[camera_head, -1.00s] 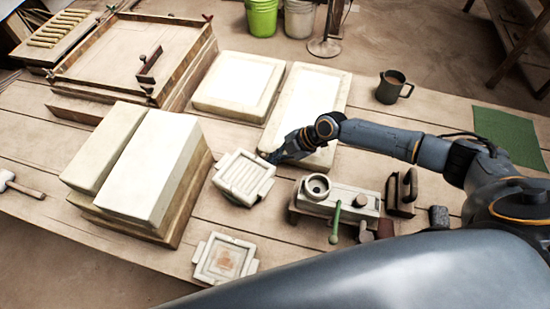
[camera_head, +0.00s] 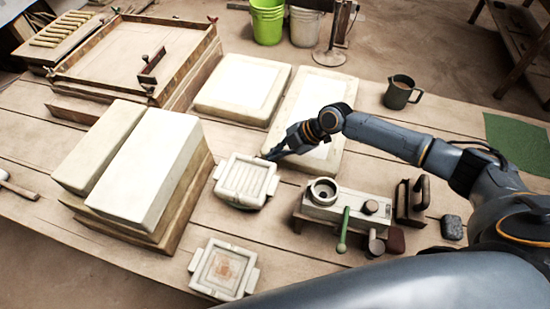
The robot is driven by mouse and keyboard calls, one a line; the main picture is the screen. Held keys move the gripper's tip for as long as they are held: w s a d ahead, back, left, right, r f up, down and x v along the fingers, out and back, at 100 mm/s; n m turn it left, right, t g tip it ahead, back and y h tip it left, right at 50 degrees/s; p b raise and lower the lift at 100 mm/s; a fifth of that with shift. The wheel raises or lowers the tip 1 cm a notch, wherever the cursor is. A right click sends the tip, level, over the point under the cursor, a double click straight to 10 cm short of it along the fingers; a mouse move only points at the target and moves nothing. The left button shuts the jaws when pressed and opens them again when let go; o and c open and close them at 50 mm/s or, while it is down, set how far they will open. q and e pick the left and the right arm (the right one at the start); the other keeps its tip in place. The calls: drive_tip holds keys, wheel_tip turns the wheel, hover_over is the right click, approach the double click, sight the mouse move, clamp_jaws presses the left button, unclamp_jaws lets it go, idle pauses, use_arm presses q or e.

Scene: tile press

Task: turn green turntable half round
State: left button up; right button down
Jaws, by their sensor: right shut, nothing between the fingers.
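No green turntable can be made out in the head view. My right gripper (camera_head: 272,154) is shut and empty. It is just beside the upper right side of a pale ridged square mould with side handles (camera_head: 246,181), near the lower left end of a long pale slab (camera_head: 305,105). Whether it touches the mould cannot be told. My left gripper is not in view.
A small press with a green lever (camera_head: 343,232) stands right of the ridged mould. A second mould (camera_head: 224,269) lies in front. Tall pale blocks (camera_head: 160,165) stand left. A mug (camera_head: 402,91) and green mat (camera_head: 518,142) are right.

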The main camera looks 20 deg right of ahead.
drive_tip(key=v, duration=1)
drive_tip(key=shift+s+r, duration=0.15)
drive_tip(key=shift+r, duration=0.05)
